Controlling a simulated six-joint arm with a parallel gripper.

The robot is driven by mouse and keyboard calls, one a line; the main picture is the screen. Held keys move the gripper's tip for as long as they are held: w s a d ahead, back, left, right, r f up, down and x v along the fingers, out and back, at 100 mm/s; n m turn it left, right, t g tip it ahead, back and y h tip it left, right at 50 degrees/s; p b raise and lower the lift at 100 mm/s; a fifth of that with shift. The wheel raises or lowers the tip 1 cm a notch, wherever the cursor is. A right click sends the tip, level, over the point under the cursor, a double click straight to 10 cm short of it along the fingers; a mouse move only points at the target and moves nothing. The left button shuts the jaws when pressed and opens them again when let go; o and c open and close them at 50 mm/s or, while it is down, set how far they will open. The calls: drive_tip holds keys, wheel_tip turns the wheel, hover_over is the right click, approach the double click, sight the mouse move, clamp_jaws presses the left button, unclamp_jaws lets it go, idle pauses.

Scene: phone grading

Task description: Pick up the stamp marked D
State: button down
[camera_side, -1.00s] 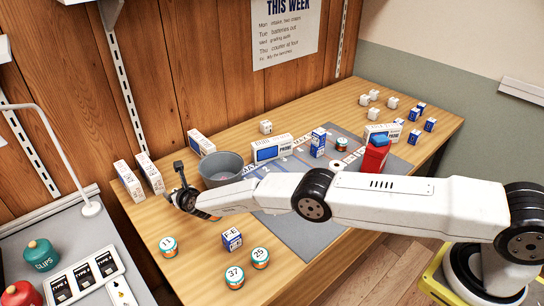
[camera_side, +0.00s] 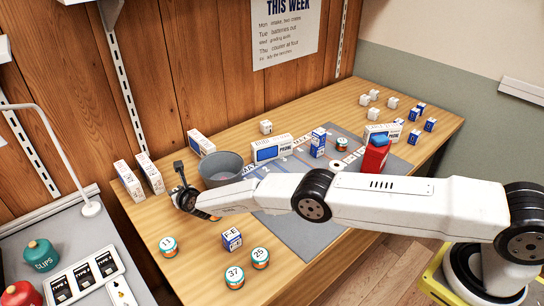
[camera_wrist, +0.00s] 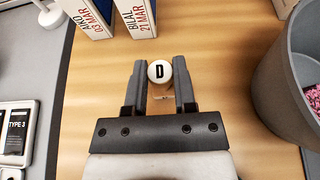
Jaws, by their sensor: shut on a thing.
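The stamp marked D (camera_wrist: 159,72) shows in the wrist view as a round white top with a black letter D. It stands between the tips of my gripper's two dark fingers (camera_wrist: 160,86). The fingers are shut on its sides. In the side view my gripper (camera_side: 180,180) is low over the left part of the table, and the stamp cannot be made out there. Whether the stamp touches the table cannot be told.
A grey bin (camera_wrist: 290,85) stands close on the right of my gripper, with pink bits inside. Two white boxes (camera_wrist: 135,15) with names and dates stand just ahead. Jars numbered 11 (camera_side: 168,246), 37 (camera_side: 234,277) and 25 (camera_side: 260,257) stand nearer the front, beside a blue box (camera_side: 232,239).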

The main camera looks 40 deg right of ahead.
drive_tip(key=shift+r, duration=0.35)
drive_tip(key=shift+r, duration=1.2)
drive_tip(key=s+d+r, duration=0.3)
drive_tip(key=s+r, duration=0.7)
drive_tip(key=s, duration=0.3)
drive_tip(key=shift+s+d, duration=0.25)
drive_tip(key=shift+d, duration=0.1)
